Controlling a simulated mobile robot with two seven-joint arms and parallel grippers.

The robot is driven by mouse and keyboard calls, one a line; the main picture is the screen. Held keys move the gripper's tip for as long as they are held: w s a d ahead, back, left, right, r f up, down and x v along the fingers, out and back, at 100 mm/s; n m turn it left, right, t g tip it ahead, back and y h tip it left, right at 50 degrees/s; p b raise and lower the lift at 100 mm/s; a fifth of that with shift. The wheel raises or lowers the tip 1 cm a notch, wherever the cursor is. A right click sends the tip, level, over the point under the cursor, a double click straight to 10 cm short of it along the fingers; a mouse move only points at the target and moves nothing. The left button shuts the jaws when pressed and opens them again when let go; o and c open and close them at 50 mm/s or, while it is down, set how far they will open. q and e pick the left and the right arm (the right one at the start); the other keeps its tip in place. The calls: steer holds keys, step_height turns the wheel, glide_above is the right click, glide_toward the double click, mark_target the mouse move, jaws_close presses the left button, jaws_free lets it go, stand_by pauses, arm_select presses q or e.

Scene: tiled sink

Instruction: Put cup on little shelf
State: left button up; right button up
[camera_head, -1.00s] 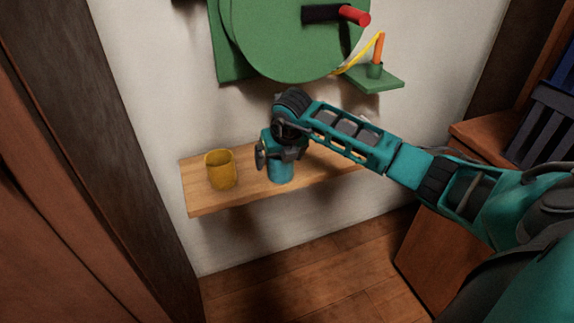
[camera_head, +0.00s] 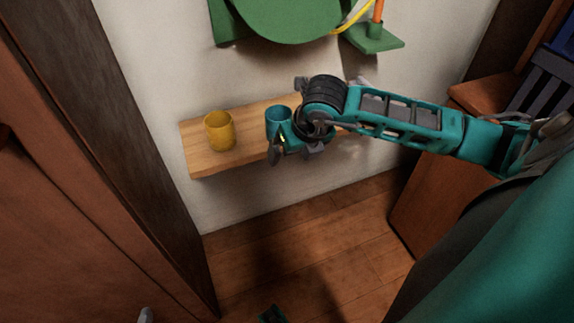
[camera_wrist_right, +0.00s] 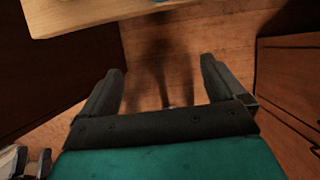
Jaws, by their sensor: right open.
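A teal cup (camera_head: 278,122) stands upright on the wooden wall shelf (camera_head: 205,165), right of a yellow cup (camera_head: 219,131). My right gripper (camera_head: 290,150) is in front of the shelf's front edge, just below and to the right of the teal cup in the head view, and partly covers it. In the right wrist view my right gripper (camera_wrist_right: 160,70) is open, with nothing between its fingers. The shelf's edge (camera_wrist_right: 75,25) crosses the top of that view, with only slivers of the cups showing.
A green wall fixture (camera_head: 290,20) hangs above the shelf, with a small green ledge (camera_head: 375,38) at its right. A brown cabinet (camera_head: 425,210) stands at the right and dark wood panelling (camera_head: 90,150) at the left. Open wooden floor (camera_head: 330,225) lies below the shelf.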

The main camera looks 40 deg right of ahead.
steer(key=s+a+g+y, duration=0.15)
steer(key=a+y, duration=0.25)
steer(key=a, duration=0.4)
steer(key=s+a+y, duration=0.3)
steer(key=a+y, duration=0.2)
steer(key=a, duration=0.3)
steer(key=a+r+m+t+y, duration=0.7)
steer(key=r+m+t, duration=0.1)
steer(key=r+m, duration=0.1)
steer(key=w+d+f+m+t+h, duration=0.25)
steer(key=d+m+t+h, duration=0.2)
steer(key=m, duration=0.45)
steer(key=s+d+f+m+g+h, duration=0.1)
steer(key=s+f+m+g+h, duration=0.1)
steer(key=f+m, duration=0.4)
steer(key=s+d+f+m+g+h, duration=0.2)
steer(key=s+f+m+h, duration=0.3)
steer(key=f, duration=0.4)
steer(key=shift+s+f+m+g+h, duration=0.2)
steer(key=shift+m+g+h, duration=0.25)
steer(key=shift+m, duration=0.35)
steer(key=shift+r, duration=0.1)
